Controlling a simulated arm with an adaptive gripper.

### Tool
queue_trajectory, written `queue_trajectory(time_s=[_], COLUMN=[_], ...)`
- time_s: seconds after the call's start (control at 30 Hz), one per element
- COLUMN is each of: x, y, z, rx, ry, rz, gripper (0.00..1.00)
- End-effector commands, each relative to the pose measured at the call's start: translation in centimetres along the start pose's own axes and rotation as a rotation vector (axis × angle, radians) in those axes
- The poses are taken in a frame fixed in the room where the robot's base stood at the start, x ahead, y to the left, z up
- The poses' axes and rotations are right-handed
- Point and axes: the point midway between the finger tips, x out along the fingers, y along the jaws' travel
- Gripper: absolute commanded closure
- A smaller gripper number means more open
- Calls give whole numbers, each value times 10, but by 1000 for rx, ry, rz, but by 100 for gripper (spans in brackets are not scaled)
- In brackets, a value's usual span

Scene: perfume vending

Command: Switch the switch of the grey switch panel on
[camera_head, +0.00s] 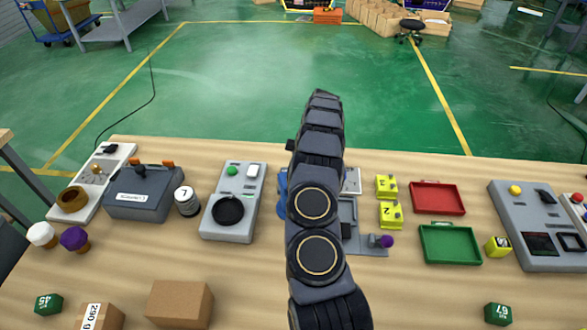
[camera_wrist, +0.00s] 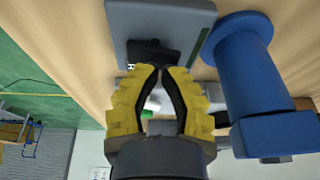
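A grey switch panel (camera_wrist: 185,14) with a black rocker switch (camera_wrist: 150,54) is at the top of the wrist view. A white mark shows on the switch's left end. My gripper (camera_wrist: 160,70) has yellow-backed fingers with black pads. Its tips are together at the lower edge of the switch, with a gap between the fingers further back. I cannot tell whether the tips touch the switch. They hold nothing. In the head view my arm covers the middle of the table, so my fingertips and this switch are hidden there.
A large blue object (camera_wrist: 245,75) stands close right of my gripper in the wrist view. In the head view, a grey panel with a black dial (camera_head: 228,212) lies left of my arm. Yellow blocks (camera_head: 390,214), a red tray (camera_head: 437,212) and a green tray (camera_head: 450,257) lie right.

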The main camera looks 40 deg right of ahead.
Motion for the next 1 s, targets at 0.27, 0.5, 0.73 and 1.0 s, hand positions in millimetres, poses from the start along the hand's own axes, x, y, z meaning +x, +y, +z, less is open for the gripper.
queue_trajectory(time_s=[0.27, 0.5, 0.73, 1.0], x=[5, 7, 7, 4], y=[-2, -4, -3, 10], z=[1, 2, 2, 2], rx=[-33, -58, -57, -57], ry=[2, -4, -4, -6], rz=[113, 188, 187, 192], gripper=[100, 100, 100, 100])
